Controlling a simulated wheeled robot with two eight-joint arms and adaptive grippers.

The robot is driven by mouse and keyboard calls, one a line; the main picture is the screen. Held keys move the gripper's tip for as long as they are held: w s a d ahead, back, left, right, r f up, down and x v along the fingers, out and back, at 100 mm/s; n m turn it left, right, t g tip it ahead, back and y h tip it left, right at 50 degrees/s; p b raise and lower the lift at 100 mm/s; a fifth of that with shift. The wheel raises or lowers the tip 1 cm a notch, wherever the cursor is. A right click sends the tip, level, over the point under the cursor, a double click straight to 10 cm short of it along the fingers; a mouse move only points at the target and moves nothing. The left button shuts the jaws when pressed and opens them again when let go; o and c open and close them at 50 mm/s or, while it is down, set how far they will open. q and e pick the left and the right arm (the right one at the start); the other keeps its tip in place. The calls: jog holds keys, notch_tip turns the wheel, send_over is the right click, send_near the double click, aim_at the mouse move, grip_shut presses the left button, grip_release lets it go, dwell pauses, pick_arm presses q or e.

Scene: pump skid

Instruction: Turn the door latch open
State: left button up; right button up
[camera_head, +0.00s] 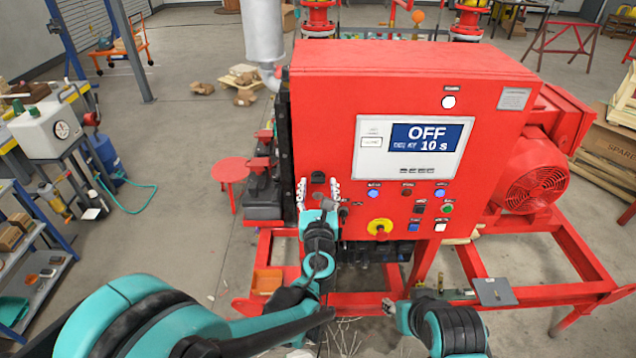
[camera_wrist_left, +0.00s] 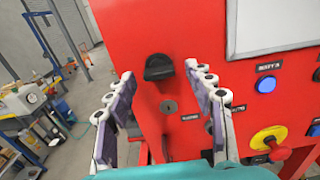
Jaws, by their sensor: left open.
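The door latch is a black knob (camera_wrist_left: 158,68) on the red cabinet (camera_wrist_left: 137,25), with a round keyhole below it in the left wrist view. In the head view the latch (camera_head: 318,177) shows small and dark at the cabinet's lower left. My left gripper (camera_head: 318,189) is open in front of it. In the left wrist view the fingertips of this gripper (camera_wrist_left: 159,71) are on either side of the latch, with gaps visible on both sides. Whether they reach its depth is unclear. My right arm is low at right in the head view; its gripper (camera_head: 389,306) is too small to read.
A red fan motor (camera_head: 535,182) stands at right. Red frame rails (camera_head: 365,303) run below.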

pick_arm(q)
jog(key=shift+w, duration=0.5)
jog(key=shift+r, duration=0.1)
jog(key=shift+c, duration=0.2)
jog(key=c, duration=1.1)
